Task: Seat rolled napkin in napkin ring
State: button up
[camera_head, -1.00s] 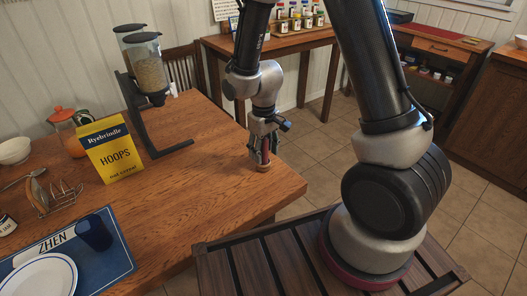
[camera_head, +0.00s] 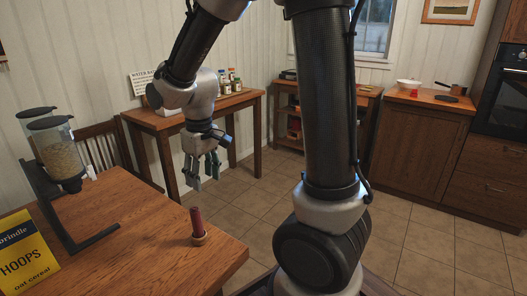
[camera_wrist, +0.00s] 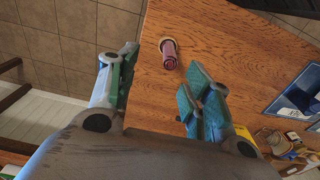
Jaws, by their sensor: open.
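The rolled napkin (camera_head: 197,222) is dark red and stands upright near the table's corner in the head view. In the wrist view the napkin (camera_wrist: 169,60) and the ring (camera_wrist: 167,43) show beyond the fingertips, on the wood. My gripper (camera_head: 203,177) is open and empty, above and behind the napkin in the head view, apart from it. Its two teal-padded fingers also show in the wrist view (camera_wrist: 160,78).
A cereal dispenser (camera_head: 58,155) and a yellow cereal box (camera_head: 22,254) stand on the table (camera_head: 150,225) to the left. The tabletop around the napkin is clear. A side table (camera_head: 190,112) with jars stands behind, with open tiled floor between.

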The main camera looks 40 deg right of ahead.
jog(key=s+d+r+m+t, duration=0.1)
jog(key=s+d+r, duration=0.4)
jog(key=s, duration=0.3)
jog(key=s+d+r+m+t, duration=0.2)
jog(key=s+d+r, duration=0.4)
jog(key=s, duration=0.3)
jog(key=shift+d+r+m, duration=0.25)
jog(key=shift+r+m, duration=0.05)
jog(key=shift+r, duration=0.45)
jog(key=shift+s, duration=0.1)
